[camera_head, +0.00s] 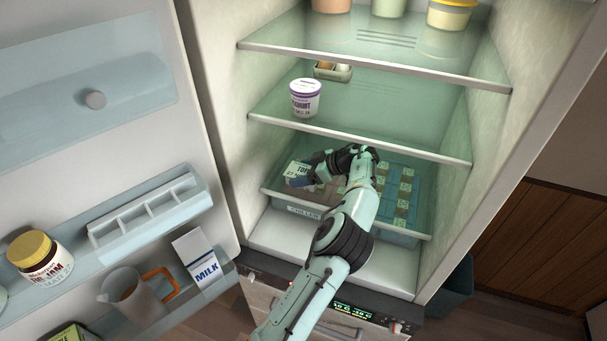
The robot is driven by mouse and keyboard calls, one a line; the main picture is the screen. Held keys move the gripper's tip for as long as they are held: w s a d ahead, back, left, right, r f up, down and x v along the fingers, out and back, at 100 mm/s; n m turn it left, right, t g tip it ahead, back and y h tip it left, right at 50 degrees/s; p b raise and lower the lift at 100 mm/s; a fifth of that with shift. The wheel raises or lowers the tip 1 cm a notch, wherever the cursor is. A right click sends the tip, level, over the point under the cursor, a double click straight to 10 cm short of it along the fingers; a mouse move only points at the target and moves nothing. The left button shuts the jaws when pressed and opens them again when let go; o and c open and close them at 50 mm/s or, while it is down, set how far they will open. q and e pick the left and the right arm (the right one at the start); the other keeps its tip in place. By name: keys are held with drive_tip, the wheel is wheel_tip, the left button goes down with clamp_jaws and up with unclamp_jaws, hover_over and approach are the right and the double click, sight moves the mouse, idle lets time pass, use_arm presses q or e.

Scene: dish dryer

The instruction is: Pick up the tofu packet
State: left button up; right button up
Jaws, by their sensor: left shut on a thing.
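The tofu packet (298,172) is a small white and blue pack with dark lettering. It is at the left side of the chiller drawer (304,211), low in the open fridge. My left arm reaches in from the front. My left gripper (311,178) is shut on the packet, and its dark fingers hide part of it. I cannot tell whether the packet still touches the drawer. My right gripper is not in view.
A yogurt tub (305,99) and a small egg tray (333,72) stand on the shelf above. More tubs (450,14) are on the top shelf. The open door at left holds a jam jar (40,257), a jug (131,294) and a milk carton (202,259).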

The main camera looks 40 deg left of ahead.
sight(296, 176)
use_arm(q)
drive_tip(key=shift+r, duration=0.45)
wheel_tip(296, 176, up, 2)
drive_tip(key=shift+r, duration=0.25)
drive_tip(key=shift+s+d+f+b, duration=0.7)
drive_tip(key=shift+s+d+b, duration=0.3)
drive_tip(key=shift+b, duration=0.2)
drive_tip(key=s+d+r+b, duration=0.1)
drive_tip(key=s+d+b, duration=0.6)
drive_tip(key=s+d, duration=0.2)
drive_tip(key=s, duration=0.2)
drive_tip(key=shift+s+d+r, duration=0.15)
drive_tip(key=shift+s+d, duration=0.15)
drive_tip(key=shift+s, duration=0.1)
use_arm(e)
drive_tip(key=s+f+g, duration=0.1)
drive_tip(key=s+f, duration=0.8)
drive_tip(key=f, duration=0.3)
